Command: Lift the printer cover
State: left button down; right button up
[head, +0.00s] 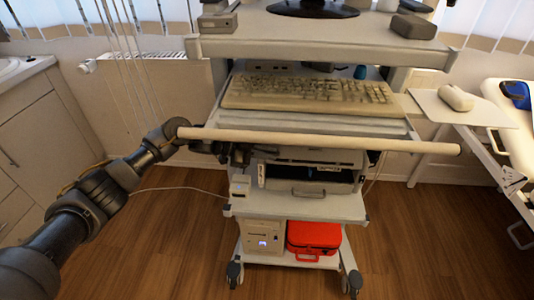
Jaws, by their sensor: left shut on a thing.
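The printer (311,174) sits on a lower shelf of the cart, under the keyboard shelf. It is light on top with a dark front opening. Its cover (312,157) shows only as a thin pale strip below the cart's long front bar. My left gripper (243,154) reaches in from the left, under and behind that bar, at the left front edge of the printer. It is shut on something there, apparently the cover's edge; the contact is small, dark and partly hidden. My right gripper is not in view.
The long pale bar (330,140) crosses in front, just above the gripper. A keyboard (310,94) lies on the shelf above. A red case (314,237) and a pale box (262,238) stand below. A side tray with a mouse (456,98) is at right. The floor in front is clear.

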pick_arm(q)
jog(key=c, duration=1.5)
grip_release()
jog(key=shift+w, duration=0.1)
jog(key=v, duration=1)
jog(key=shift+a, duration=0.4)
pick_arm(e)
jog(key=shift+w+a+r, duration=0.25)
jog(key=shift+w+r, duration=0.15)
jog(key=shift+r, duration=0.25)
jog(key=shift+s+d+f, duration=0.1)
